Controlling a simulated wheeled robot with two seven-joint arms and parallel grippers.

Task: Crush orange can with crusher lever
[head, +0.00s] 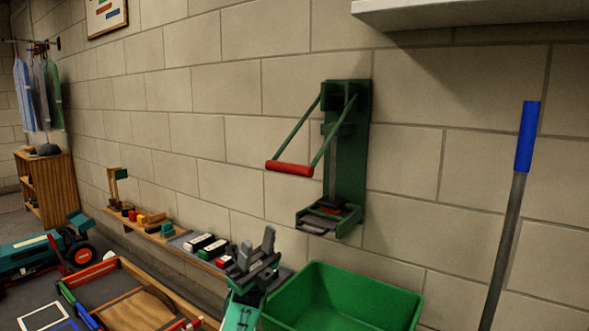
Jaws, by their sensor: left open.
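The green can crusher (351,150) is fixed to the block wall, with its lever tilted out to the left and ending in a red handle (290,169). A small flat red-orange patch (328,209) shows at the base of the crusher; I cannot tell if it is the orange can or part of the crusher. No upright orange can is plain to see. My left gripper (257,249) is open, below and left of the crusher, apart from the lever handle, with nothing visible between its fingers. My right gripper is out of view.
A green bin (345,296) stands below the crusher, right of my left gripper. A low wooden shelf (155,237) with small items runs along the wall. A blue-handled pole (512,200) leans at the right. A white shelf (470,12) juts out above.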

